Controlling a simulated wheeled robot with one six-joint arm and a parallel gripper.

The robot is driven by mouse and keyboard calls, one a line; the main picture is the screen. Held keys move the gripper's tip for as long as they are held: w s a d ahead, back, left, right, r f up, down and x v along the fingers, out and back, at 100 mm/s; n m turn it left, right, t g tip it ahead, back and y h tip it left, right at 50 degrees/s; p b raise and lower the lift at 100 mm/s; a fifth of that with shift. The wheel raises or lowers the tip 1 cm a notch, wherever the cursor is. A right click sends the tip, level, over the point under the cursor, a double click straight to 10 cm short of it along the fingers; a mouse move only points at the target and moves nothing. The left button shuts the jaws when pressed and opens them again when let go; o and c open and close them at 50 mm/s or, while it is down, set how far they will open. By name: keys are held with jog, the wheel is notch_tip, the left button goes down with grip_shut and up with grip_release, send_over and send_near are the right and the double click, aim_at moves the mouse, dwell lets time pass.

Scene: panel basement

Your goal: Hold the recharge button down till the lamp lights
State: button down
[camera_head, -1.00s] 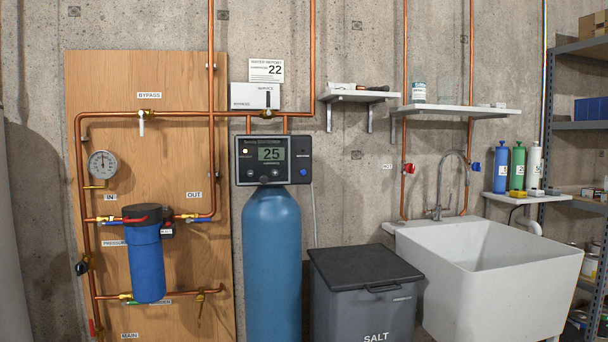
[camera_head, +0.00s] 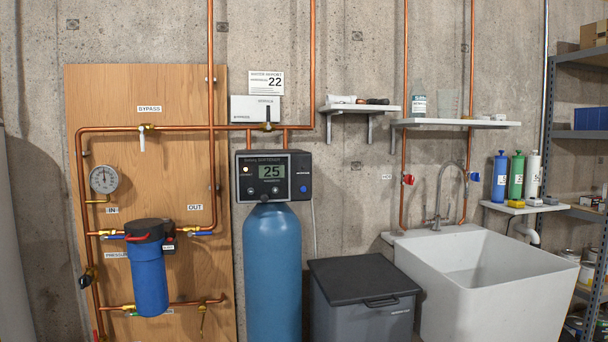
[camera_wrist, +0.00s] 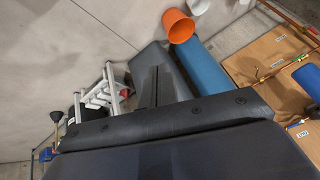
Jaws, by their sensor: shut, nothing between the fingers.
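The softener's control head (camera_head: 273,177) sits on the blue tank (camera_head: 273,270). Its display (camera_head: 271,172) reads 25, with small dark buttons below. A round blue button (camera_head: 303,189) is on its right side, under a label too small to read; I take it for the recharge button. A small round pale lamp (camera_head: 246,169) is left of the display; I cannot tell whether it is lit. My gripper (camera_wrist: 157,72) shows only in the wrist view, shut and empty, its dark fingers apart from the button. The wrist view does not clearly show the button.
A grey salt bin (camera_head: 364,281) stands right of the tank, then a white sink (camera_head: 490,285). Left is a wooden board (camera_head: 110,85) with copper pipes and a blue filter (camera_head: 149,280). The wrist view shows an orange bucket (camera_wrist: 177,26) and a white step stool (camera_wrist: 100,97).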

jog(key=w+a+r+m+t+h+p, duration=0.1)
jog(key=w+r+m+t+p, duration=0.2)
jog(key=w+r+p, duration=0.55)
jog(key=w+a+r+m+t+p, duration=0.1)
jog(key=w+r+m+t+p, duration=0.25)
jog(key=r, duration=1.05)
jog(key=d+r+m+h+p, duration=0.3)
jog(key=r+m+h+p, duration=0.1)
jog(key=r, duration=0.4)
jog(key=d+r+m+h+p, duration=0.4)
jog(key=r+m+h+p, duration=0.1)
jog(key=r+p, duration=0.3)
jog(key=shift+s+r+m+t, duration=0.15)
jog(key=shift+s+m+t, duration=0.1)
jog(key=shift+m+t, duration=0.3)
jog(key=shift+w, duration=0.1)
